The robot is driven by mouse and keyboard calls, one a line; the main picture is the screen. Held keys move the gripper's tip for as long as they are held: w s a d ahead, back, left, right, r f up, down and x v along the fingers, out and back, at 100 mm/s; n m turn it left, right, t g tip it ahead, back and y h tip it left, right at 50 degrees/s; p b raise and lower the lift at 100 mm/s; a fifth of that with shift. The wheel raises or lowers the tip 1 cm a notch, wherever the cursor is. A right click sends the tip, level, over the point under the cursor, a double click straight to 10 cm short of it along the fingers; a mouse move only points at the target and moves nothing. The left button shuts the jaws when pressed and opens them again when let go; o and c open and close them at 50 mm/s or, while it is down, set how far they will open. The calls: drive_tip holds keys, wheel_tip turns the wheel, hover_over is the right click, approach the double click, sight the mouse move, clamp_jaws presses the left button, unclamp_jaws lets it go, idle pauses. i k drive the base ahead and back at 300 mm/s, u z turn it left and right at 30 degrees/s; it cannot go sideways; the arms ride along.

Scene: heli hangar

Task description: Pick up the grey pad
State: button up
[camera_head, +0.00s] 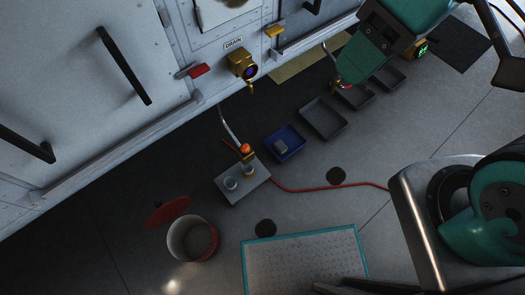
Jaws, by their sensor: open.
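A small grey block-like pad (281,147) lies inside a blue tray (294,136) on the dark floor near the middle of the view. Its top shows clear of any cover. My teal arm reaches in from the upper right and stays well apart from the pad. I cannot make out the jaws of my gripper in this view.
A grey box (242,189) with two round cups stands left of the blue tray. Dark trays (323,118) lie to its right. A red hose (330,188) crosses the floor. A bucket (193,239) and red lid (167,211) are lower left. A white panelled wall (90,90) stands behind.

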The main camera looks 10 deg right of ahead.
sight(280, 146)
drive_tip(key=z, duration=0.85)
drive_tip(key=k, duration=1.05)
drive_tip(key=u, duration=0.85)
